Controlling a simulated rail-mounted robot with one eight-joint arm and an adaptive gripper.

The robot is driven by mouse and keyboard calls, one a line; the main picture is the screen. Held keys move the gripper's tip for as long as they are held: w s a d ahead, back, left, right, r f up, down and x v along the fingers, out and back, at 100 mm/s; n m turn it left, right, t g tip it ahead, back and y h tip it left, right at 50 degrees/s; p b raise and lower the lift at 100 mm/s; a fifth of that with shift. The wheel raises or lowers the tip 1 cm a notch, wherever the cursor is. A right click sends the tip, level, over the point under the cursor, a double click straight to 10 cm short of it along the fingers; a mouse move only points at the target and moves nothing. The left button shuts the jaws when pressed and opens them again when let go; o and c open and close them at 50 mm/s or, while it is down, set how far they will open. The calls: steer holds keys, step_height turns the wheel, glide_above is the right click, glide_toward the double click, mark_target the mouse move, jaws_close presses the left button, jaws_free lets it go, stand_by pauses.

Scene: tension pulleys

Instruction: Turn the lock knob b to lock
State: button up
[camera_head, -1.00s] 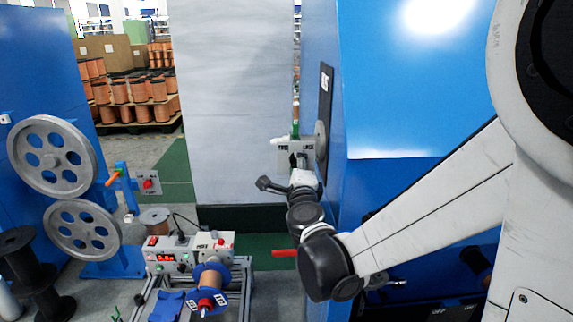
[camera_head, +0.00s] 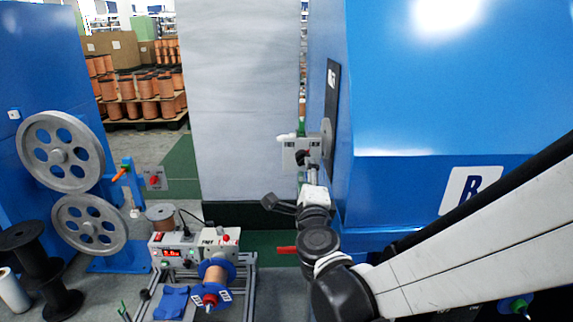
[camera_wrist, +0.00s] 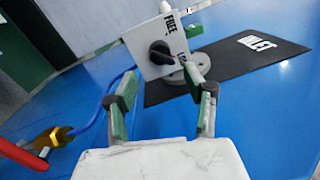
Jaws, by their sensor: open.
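A light plate (camera_head: 290,158) with lettering stands out beside the blue cabinet in the head view. The same plate (camera_wrist: 140,42) shows in the wrist view, with "FREE" readable and a second label partly hidden. A dark lock knob (camera_wrist: 162,52) sits on its face. My gripper (camera_wrist: 162,82) is open and empty, its two green-and-dark fingers spread in front of the plate. The knob lies ahead, between the finger directions, nearer the right finger, and looks untouched. In the head view, my gripper (camera_head: 312,172) is right beside the plate and partly covers the knob.
The blue cabinet (camera_head: 440,90) with a "B" sign stands close on the right. A grey pulley disc (camera_wrist: 188,72) and dark labelled strip (camera_wrist: 235,65) lie behind the plate. A red handle (camera_wrist: 22,152) is at lower left. Another plate with a red knob (camera_head: 155,180) stands left.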

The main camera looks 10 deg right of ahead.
steer(key=v, duration=0.5)
steer(key=s+a+r+n+g+y, duration=0.3)
steer(key=a+n+y, duration=0.45)
steer(key=n, duration=0.75)
steer(key=s+d+f+n+g+h, duration=0.2)
steer(key=s+d+f+n+g, duration=0.25)
steer(key=s, duration=0.35)
steer(key=s+d+f+n+g+h, duration=0.2)
steer(key=s+d+f+n+g, duration=0.25)
steer(key=s, duration=0.45)
step_height(320, 180, up, 12)
steer(key=m+p, duration=0.1)
steer(key=p, duration=1.1)
steer(key=shift+w+f+t+p, duration=0.2)
steer(key=shift+w+t+p, duration=0.15)
steer(key=shift+w+t, duration=0.05)
